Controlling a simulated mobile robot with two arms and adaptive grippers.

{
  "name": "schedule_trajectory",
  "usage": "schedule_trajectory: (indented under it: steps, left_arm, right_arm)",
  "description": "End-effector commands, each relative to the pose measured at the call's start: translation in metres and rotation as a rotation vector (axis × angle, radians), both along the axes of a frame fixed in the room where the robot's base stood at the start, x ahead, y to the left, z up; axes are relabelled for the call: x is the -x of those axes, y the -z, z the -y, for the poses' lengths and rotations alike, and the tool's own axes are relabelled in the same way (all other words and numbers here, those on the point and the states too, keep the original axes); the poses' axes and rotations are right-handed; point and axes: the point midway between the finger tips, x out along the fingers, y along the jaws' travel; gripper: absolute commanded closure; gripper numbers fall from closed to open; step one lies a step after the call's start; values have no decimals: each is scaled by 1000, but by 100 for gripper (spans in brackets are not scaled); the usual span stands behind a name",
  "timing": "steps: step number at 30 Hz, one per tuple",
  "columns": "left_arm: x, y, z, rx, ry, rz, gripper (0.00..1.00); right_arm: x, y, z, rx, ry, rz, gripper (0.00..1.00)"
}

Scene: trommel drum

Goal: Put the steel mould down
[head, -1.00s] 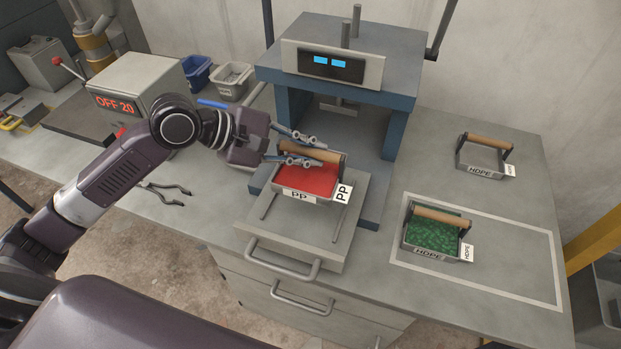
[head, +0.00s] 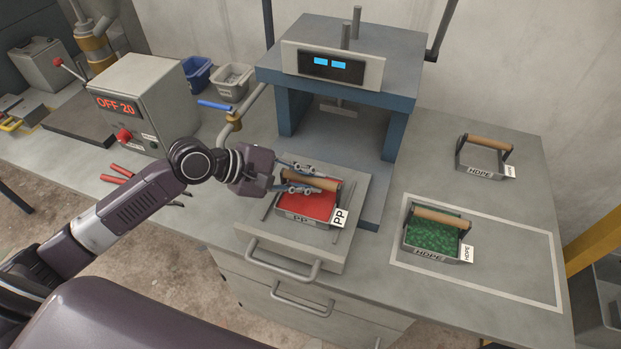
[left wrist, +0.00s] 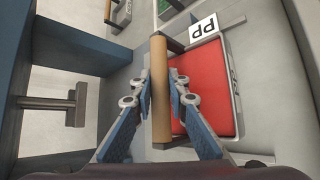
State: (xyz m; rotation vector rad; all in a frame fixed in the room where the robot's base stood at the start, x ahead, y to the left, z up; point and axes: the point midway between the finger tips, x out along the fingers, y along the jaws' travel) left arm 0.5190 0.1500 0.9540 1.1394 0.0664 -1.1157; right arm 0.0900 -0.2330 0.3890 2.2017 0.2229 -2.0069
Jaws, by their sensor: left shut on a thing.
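The steel mould (head: 298,220) is marked PP and filled with red material (head: 312,206). It sits low over the press's pull-out plate (head: 262,232); I cannot tell for sure if it touches. My left gripper (head: 300,180) is shut on its wooden handle (head: 318,184). In the left wrist view the fingers (left wrist: 158,92) close on both sides of the handle (left wrist: 162,85), with the red fill (left wrist: 205,85) to the right. My right gripper is not in view.
A blue press (head: 340,50) stands behind the plate. A mould with green granules (head: 435,232) is inside a white outline at right, and an empty HDPE mould (head: 483,160) lies behind it. A grey control box (head: 150,100) and red-handled pliers (head: 118,175) are at left.

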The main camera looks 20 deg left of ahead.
Motion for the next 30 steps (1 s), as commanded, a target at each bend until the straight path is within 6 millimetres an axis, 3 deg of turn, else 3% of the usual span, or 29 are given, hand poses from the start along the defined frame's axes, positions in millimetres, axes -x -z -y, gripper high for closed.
schedule_trajectory:
  steps: [1, 2, 6, 17, 30]
  left_arm:
    - [-1, -1, 0, 4, -1, 4, 100]
    - [0, 2, 0, 1, -1, -1, 84]
    - [0, 2, 0, 0, -1, -1, 69]
    - [1, -1, -1, -1, 0, -1, 68]
    - [37, -38, -51, -4, -1, -5, 68]
  right_arm:
    - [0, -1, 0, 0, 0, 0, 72]
    - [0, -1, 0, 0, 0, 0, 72]
    - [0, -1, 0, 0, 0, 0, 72]
    - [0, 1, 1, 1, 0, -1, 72]
    - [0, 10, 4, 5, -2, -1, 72]
